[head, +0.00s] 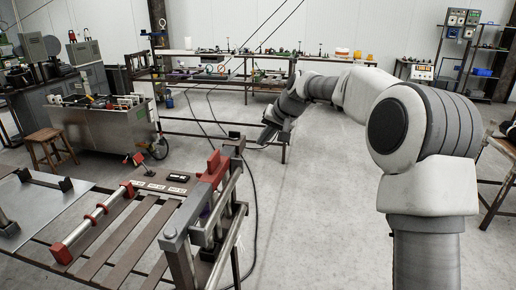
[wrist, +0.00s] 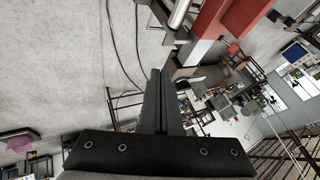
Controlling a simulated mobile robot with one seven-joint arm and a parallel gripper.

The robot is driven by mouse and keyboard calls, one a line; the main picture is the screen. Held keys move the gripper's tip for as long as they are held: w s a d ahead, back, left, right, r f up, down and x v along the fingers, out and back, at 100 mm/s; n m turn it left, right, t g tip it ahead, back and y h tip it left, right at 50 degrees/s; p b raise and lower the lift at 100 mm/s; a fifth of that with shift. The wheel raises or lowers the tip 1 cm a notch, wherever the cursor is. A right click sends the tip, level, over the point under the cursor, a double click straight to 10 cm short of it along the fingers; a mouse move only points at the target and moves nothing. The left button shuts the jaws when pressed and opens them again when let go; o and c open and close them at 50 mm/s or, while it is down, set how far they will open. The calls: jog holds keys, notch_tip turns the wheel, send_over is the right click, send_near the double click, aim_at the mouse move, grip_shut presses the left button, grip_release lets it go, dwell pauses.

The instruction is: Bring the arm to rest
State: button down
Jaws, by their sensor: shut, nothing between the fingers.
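My arm reaches in from the right of the head view and bends over toward the middle. My gripper (head: 266,138) hangs at its end, small and tilted down to the left, over open floor. In the wrist view my gripper (wrist: 162,82) shows its two dark fingers shut together, with nothing between them. The red and grey rod fixture (head: 205,190) stands left of and nearer than the gripper in the head view. Its red part also shows at the top of the wrist view (wrist: 240,17), apart from the fingers.
A slatted table (head: 125,237) bears a rod in red holders (head: 95,220) at the front left. A wooden stool (head: 50,147) and a metal machine cart (head: 105,127) stand behind it. A long bench (head: 235,82) lines the back. The floor (head: 320,210) right of the fixture is clear.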

jog(key=s+d+r+n+h, duration=0.1)
jog(key=s+d+r+h, duration=0.2)
jog(key=s, duration=0.8)
jog(key=s+d+r+h, duration=0.1)
jog(key=s+d+r, duration=0.35)
jog(key=s, duration=0.75)
jog(key=s+d+f, duration=0.3)
jog(key=s, duration=0.6)
jog(key=s+d+f+h, duration=0.1)
jog(key=s+d+f, duration=0.3)
jog(key=s, duration=0.6)
jog(key=shift+s+d+f, duration=0.2)
jog(key=shift+s, duration=0.1)
